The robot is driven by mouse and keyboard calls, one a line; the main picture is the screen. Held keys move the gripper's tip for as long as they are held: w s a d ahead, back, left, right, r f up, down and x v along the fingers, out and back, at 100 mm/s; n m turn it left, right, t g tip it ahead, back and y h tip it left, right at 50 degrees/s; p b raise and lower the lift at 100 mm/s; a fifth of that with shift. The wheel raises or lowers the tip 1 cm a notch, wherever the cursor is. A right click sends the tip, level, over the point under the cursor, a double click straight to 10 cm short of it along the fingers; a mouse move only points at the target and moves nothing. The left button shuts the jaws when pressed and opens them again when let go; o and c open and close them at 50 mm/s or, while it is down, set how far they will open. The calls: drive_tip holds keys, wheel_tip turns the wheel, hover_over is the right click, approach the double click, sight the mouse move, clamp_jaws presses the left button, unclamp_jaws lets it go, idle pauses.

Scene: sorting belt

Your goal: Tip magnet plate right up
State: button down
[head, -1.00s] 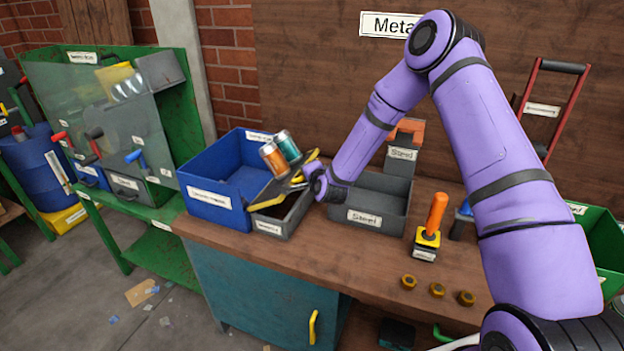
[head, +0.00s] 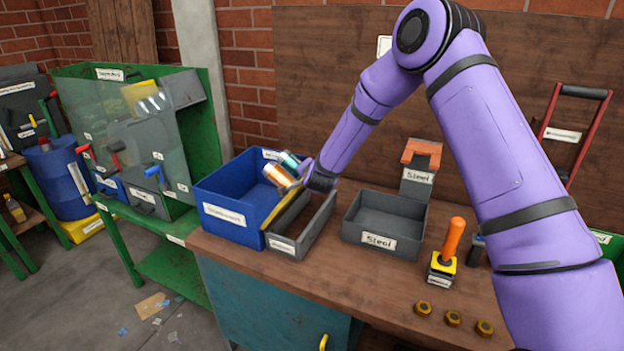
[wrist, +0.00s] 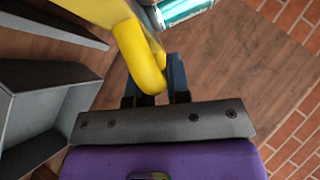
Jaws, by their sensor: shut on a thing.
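My gripper (head: 308,178) is shut on the yellow handle (wrist: 143,55) of the magnet plate. The plate's yellow edge (head: 287,212) shows steeply tilted between the blue bin and the narrow grey bin. A copper-coloured can (head: 278,175) and a teal can (head: 289,160) lie at the plate's blue-bin side, near the bin's right rim. Whether they touch the plate is hard to tell. In the wrist view the plate's yellow face (wrist: 88,10) is at the top left, with part of the teal can (wrist: 182,10) beside the handle.
The blue bin (head: 226,216) and the narrow grey bin (head: 283,245) stand side by side under the plate. A grey Steel bin (head: 378,241) is to the right. An orange-handled tool (head: 445,270) and several brass nuts (head: 453,318) stand nearer on the bench.

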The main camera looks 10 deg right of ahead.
drive_tip(key=shift+w+a+r, duration=0.25)
drive_tip(key=shift+a+r, duration=0.05)
drive_tip(key=shift+r, duration=0.05)
idle(0.3)
drive_tip(key=c, duration=1.1)
unclamp_jaws()
drive_tip(key=shift+f, duration=0.1)
drive_tip(key=v, duration=1)
drive_tip(key=shift+s, duration=0.4)
